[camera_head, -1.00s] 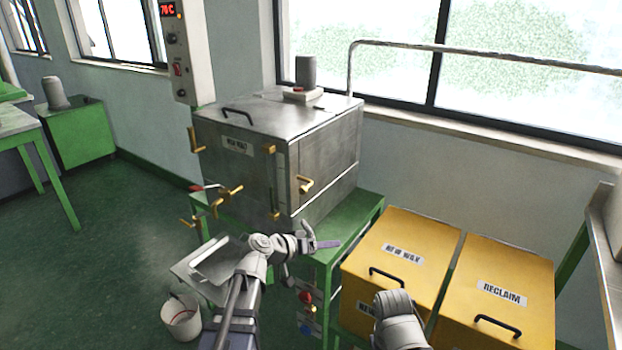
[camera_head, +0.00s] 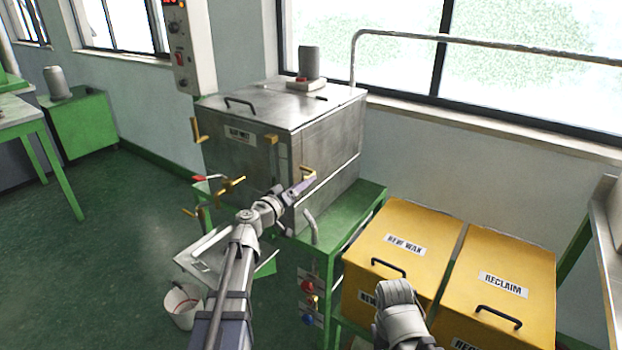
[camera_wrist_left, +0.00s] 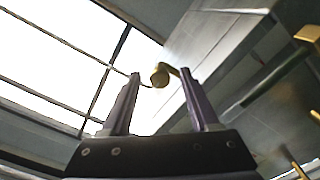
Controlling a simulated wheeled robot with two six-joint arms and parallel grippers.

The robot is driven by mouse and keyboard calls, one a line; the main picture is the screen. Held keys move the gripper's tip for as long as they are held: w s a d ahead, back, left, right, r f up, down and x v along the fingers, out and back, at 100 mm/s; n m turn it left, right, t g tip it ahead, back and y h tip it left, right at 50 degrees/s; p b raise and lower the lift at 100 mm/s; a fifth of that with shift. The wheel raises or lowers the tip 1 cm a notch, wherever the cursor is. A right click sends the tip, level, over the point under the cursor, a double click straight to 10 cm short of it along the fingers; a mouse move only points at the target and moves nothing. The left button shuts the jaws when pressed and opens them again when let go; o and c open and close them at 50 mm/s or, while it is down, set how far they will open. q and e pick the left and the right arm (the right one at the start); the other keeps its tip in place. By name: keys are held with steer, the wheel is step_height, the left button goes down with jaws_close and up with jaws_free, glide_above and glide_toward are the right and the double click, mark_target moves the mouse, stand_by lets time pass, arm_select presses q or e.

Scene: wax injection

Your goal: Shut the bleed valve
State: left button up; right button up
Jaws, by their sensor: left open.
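The steel wax tank (camera_head: 320,145) stands on a green stand with several brass fittings on it. A brass valve handle (camera_head: 309,171) juts from its right side near the front corner. No label marks any fitting as the bleed valve. My left gripper (camera_head: 304,184) is at this handle, with the fingers partly covering it. In the left wrist view the purple fingers (camera_wrist_left: 160,77) are open, and the rounded brass end of the handle (camera_wrist_left: 160,79) shows between their tips. I cannot tell whether they touch it. Of my right arm only a grey link shows.
A red-handled brass valve (camera_head: 230,185) is on the tank's front, left of my left arm. Yellow bins (camera_head: 400,220) stand at the right. A white bucket (camera_head: 183,308) is on the floor below. A pale tray (camera_head: 205,248) sits in front of the stand.

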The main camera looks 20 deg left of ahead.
arm_select(q)
steer(key=x, duration=0.4)
steer(key=shift+w+d, duration=0.1)
steer(key=shift+w, duration=0.15)
jaws_close()
stand_by(0.4)
